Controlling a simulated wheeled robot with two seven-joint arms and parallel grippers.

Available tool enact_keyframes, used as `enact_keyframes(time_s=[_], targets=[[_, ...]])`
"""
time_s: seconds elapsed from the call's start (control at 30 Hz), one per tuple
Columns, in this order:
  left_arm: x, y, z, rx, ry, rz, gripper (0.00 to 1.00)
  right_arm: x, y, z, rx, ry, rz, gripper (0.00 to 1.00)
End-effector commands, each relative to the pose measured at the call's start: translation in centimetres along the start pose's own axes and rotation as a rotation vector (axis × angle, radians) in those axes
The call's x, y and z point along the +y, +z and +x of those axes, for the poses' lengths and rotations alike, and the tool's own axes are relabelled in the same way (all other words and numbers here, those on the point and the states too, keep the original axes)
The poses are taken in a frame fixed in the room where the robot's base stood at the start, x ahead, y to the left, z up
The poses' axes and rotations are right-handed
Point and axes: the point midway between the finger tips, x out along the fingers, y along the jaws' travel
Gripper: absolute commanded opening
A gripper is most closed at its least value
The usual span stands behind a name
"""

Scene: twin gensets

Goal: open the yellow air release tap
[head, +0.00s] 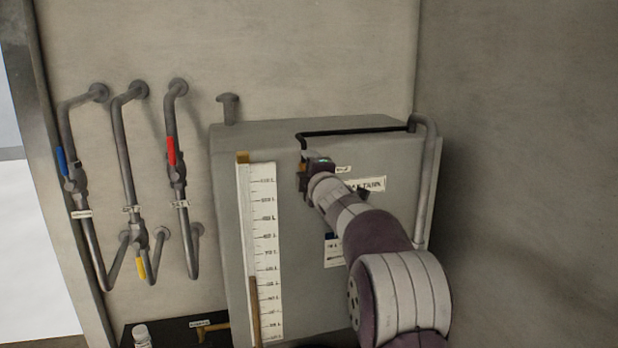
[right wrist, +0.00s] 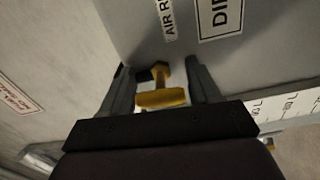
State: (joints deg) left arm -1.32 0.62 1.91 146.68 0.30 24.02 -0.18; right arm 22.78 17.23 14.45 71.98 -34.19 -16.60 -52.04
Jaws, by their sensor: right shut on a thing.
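The yellow air release tap (right wrist: 162,97) shows in the right wrist view as a T-shaped yellow handle beside a label (right wrist: 168,18) beginning "AIR R". My right gripper (right wrist: 158,70) is shut on this handle, with one dark finger on each side of it. In the head view my right gripper (head: 304,178) is at the upper front of the grey day tank (head: 222,230), below a black pipe; my wrist and arm hide most of the tap there. My left gripper is not in view.
A white level scale (head: 262,225) runs down the tank front, left of my arm. On the left wall are pipes with a blue lever (head: 61,160), a red lever (head: 171,151) and a yellow lever (head: 141,269). A bare wall (head: 530,170) stands close on the right.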

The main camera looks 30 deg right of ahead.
Motion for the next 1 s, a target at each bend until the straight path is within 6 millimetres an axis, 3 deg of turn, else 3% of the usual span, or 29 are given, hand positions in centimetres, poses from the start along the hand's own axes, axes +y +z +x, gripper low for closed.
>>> enact_keyframes(time_s=[0.6,0.63,0.7,1.0], targets=[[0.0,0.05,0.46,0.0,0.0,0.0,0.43,-0.77,-0.06,0.1,0.001,-0.014,-0.039,0.31],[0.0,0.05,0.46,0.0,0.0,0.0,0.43,-0.78,-0.06,0.1,0.001,-0.014,-0.039,0.68],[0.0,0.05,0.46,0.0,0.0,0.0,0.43,-0.72,-0.05,0.1,0.001,-0.013,-0.038,0.87],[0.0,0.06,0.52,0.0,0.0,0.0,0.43,-0.37,-0.02,-0.08,0.0,-0.006,-0.038,0.87]])
